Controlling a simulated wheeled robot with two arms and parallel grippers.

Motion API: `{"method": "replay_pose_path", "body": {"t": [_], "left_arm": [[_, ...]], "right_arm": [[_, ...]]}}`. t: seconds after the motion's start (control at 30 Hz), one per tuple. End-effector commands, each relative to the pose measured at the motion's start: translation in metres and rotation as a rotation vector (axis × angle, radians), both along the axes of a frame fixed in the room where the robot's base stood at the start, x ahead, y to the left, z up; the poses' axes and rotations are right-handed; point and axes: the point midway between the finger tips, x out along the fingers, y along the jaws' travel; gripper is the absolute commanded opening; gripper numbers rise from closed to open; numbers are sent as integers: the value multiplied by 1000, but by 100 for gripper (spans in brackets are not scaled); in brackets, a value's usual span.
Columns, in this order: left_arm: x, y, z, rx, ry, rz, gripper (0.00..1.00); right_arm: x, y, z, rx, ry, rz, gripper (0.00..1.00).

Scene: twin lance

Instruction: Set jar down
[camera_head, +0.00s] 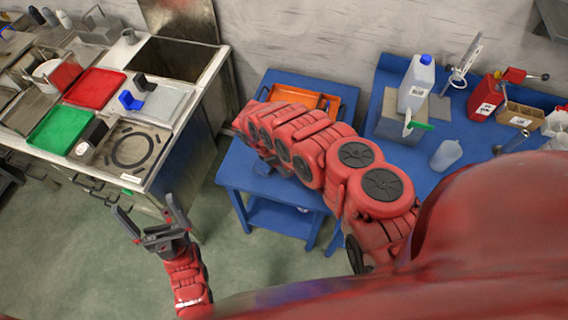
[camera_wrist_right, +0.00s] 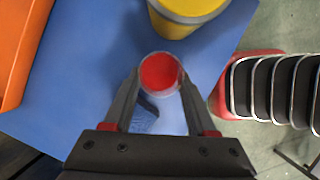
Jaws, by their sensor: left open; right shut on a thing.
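The jar (camera_wrist_right: 160,72), round with a red top or contents and a pale clear rim, is between the fingers of my right gripper (camera_wrist_right: 158,85) in the right wrist view. The fingers are shut on it from both sides. The blue table (camera_wrist_right: 90,60) lies beneath; I cannot tell whether the jar touches it. In the head view the jar is hidden behind my right arm. My left gripper (camera_head: 146,208) is open and empty over the green floor, left of the blue table (camera_head: 238,170).
A yellow round container (camera_wrist_right: 187,14) stands just beyond the jar. An orange tray (camera_head: 300,97) lies on the table's back part, also at the left in the wrist view (camera_wrist_right: 18,50). A second blue table (camera_head: 440,165) with a white bottle (camera_head: 417,85) stands right.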

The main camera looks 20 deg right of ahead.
Motion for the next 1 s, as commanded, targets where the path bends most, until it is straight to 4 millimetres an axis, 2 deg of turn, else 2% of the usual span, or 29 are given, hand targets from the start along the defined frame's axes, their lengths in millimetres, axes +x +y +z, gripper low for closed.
{"method": "replay_pose_path", "body": {"t": [0.2, 0.23, 0.37, 0.73, 0.8, 1.0], "left_arm": [[0, 0, -5, 0, 0, 0, 100], [0, 0, -3, 0, 0, 0, 100], [0, 0, -3, 0, 0, 0, 100], [0, 0, 2, 0, 0, 0, 100], [0, 0, -2, 0, 0, 0, 100], [0, 0, -9, 0, 0, 0, 100]], "right_arm": [[0, 0, -4, 0, 0, -1, 0], [0, 0, -3, 0, 0, -1, 63], [0, 0, -2, 0, 0, -1, 86], [0, 0, 2, 0, 1, -1, 87], [1, 2, 4, 0, 0, 0, 87], [4, 10, 26, -2, -1, 2, 87]]}}
